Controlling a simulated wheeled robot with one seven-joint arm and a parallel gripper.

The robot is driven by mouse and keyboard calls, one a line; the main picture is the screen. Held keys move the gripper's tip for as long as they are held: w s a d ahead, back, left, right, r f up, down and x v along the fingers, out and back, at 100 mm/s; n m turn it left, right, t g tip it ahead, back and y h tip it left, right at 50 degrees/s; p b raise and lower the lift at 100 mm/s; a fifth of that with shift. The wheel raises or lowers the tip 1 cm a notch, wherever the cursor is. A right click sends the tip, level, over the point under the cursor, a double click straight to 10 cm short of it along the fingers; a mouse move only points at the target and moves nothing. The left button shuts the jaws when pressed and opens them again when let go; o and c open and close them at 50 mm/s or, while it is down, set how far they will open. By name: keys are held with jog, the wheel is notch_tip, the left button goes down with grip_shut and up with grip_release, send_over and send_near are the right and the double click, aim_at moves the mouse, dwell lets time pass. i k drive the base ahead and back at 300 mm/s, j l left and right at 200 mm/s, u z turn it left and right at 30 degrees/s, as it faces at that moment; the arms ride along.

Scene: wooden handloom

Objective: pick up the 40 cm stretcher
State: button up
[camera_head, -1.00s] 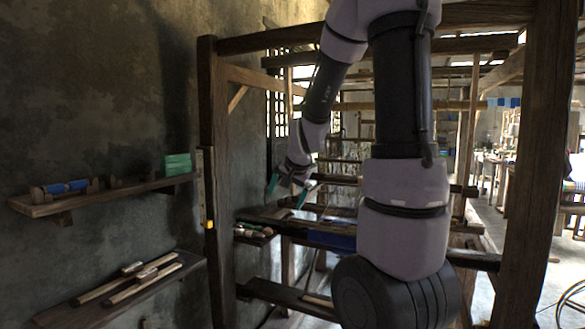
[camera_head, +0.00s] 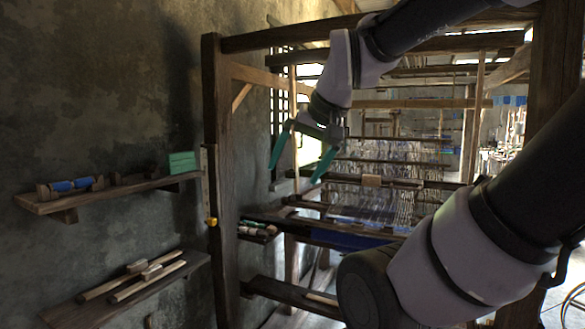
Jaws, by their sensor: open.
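Two pale wooden bar-shaped tools, which look like stretchers, lie side by side on the lower wall shelf (camera_head: 95,318) at the left. The rear bar (camera_head: 100,290) and the front bar (camera_head: 150,282) each have a small block or fitting on them. I cannot read which is the 40 cm one. My gripper (camera_head: 293,175) has two teal fingers spread wide, pointing down, with nothing between them. It hangs in front of the loom, well up and to the right of both shelves, apart from the bars.
The upper shelf (camera_head: 50,207) holds a blue-wound roller (camera_head: 72,185) and a green block stack (camera_head: 182,162). A dark loom post (camera_head: 218,260) stands between the shelves and my gripper. A small ledge (camera_head: 258,238) holds small rolls. Warp threads fill the loom behind.

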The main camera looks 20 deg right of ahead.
aim_at(134, 269)
jog(key=i+j+u, duration=0.2)
jog(key=i+j, duration=0.2)
jog(key=i, duration=0.15)
jog(key=i+j+u, duration=0.15)
jog(key=i+j, duration=0.2)
jog(key=i, duration=0.2)
jog(key=k+j+z, duration=0.1)
jog(key=z, duration=0.25)
jog(key=k+z, duration=0.4)
jog(key=i+l, duration=0.05)
